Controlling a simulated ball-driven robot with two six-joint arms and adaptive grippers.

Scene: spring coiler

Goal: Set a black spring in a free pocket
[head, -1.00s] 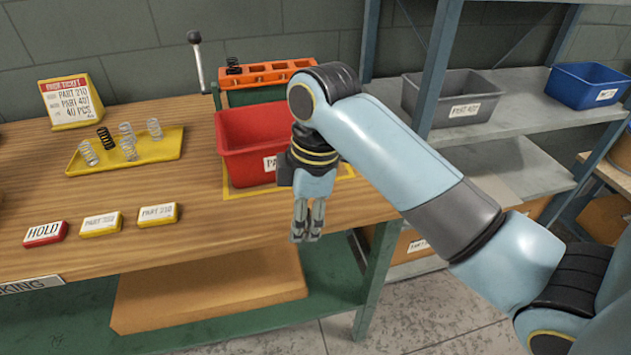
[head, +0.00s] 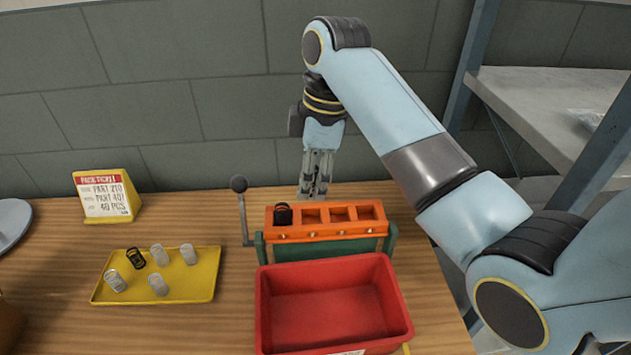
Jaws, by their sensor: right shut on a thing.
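The orange rack (head: 335,230) has a row of pockets. A black spring (head: 283,214) stands in its leftmost pocket, and the pockets to the right look empty. My right gripper (head: 313,194) points down at the rack's back edge, near the second pocket; its height above the rack is hard to judge. It is shut on a small dark thing, apparently a black spring, mostly hidden between the fingers. Another black spring (head: 136,258) is on the yellow tray (head: 205,284) with several silver springs (head: 158,284). My left gripper is out of view.
A red bin (head: 332,305), empty inside, stands in front of the rack. A lever with a dark knob (head: 239,184) rises at the rack's left end. A yellow ticket stand (head: 108,196) is at the back left. A grey shelf (head: 560,110) is on the right.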

